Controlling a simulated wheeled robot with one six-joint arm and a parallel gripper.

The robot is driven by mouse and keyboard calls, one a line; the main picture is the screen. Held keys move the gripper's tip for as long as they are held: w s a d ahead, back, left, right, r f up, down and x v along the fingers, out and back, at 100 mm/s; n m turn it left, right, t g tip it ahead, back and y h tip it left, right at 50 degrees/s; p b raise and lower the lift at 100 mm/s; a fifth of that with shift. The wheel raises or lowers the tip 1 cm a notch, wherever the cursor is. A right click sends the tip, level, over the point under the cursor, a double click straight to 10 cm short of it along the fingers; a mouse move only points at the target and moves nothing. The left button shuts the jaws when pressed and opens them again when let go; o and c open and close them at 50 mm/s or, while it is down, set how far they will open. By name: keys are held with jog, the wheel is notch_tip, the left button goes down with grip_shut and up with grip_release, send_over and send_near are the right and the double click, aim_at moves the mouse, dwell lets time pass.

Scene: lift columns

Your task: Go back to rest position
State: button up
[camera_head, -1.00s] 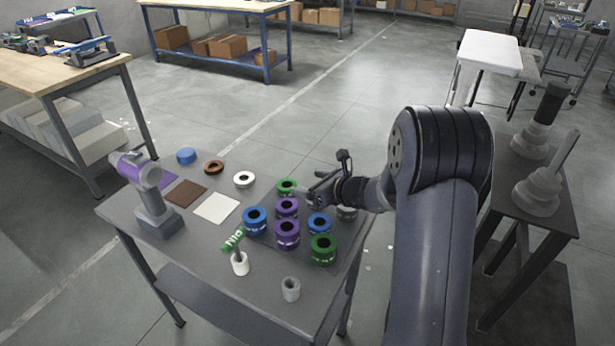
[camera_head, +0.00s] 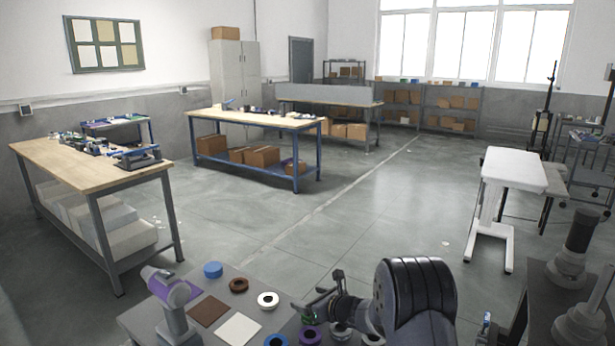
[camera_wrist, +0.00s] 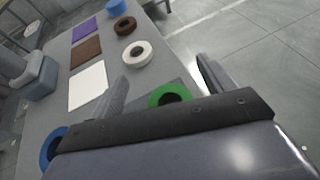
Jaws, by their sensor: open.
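My gripper (camera_head: 318,303) is at the bottom centre of the head view, over the right part of the grey table (camera_head: 140,318). In the wrist view its two fingers (camera_wrist: 162,82) are spread apart with nothing between their tips. A green ring (camera_wrist: 168,95) lies on the table just below and between the fingers, apart from them as far as I can see. My arm's thick dark joint is at the bottom right of the head view and hides part of the table.
A dark side table (camera_head: 535,300) stands right. Open floor (camera_head: 370,215) lies beyond.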

jog(key=shift+r+p, duration=0.55)
jog(key=shift+r, duration=0.15)
jog(key=shift+f, duration=0.15)
